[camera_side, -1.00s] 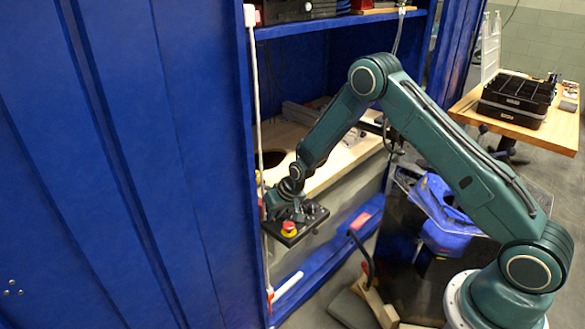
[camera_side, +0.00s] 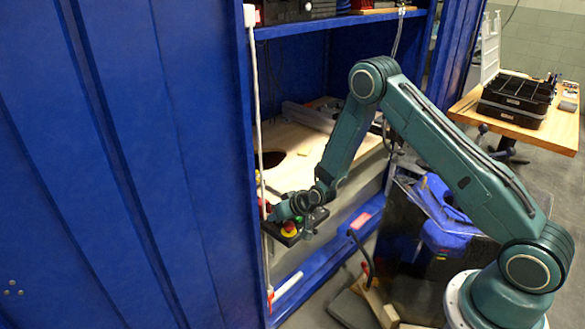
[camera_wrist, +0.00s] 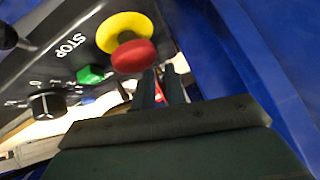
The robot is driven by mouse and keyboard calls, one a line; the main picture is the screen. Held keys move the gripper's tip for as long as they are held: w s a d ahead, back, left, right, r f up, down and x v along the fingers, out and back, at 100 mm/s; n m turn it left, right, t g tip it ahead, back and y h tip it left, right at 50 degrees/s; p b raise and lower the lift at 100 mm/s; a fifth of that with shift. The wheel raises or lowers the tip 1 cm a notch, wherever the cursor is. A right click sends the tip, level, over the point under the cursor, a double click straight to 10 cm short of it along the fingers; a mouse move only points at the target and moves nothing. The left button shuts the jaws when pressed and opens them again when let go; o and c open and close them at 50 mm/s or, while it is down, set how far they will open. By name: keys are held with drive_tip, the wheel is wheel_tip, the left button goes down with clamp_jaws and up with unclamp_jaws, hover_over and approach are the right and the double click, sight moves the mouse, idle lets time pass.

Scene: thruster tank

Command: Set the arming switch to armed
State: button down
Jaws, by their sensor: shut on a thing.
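A dark control panel shows in the side view (camera_side: 306,231) at the cabinet's front edge and in the wrist view (camera_wrist: 62,48). In the wrist view it carries a red stop button (camera_wrist: 133,56) on a yellow ring, a green button (camera_wrist: 91,75) and a black knob (camera_wrist: 47,104). Which part is the arming switch I cannot tell. My gripper (camera_side: 273,212) is low at the panel's left side, its wrist tilted over. In the wrist view my gripper's fingers (camera_wrist: 160,76) are close together just beyond the red button. What lies between them is hidden.
A blue cabinet wall (camera_side: 130,160) stands close on the left. A white vertical pipe (camera_side: 256,100) runs beside the panel. A wooden board (camera_side: 320,130) with a dark hole lies inside the cabinet. A blue object (camera_side: 445,215) stands below my arm.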

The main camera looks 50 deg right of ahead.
drive_tip(key=shift+s+a+f+t, duration=0.15)
drive_tip(key=shift+s+t, duration=0.15)
drive_tip(key=shift+t, duration=0.4)
drive_tip(key=c, duration=1.5)
unclamp_jaws()
drive_tip(key=shift+o, duration=0.2)
drive_tip(key=v, duration=1.4)
drive_tip(key=shift+w, duration=0.1)
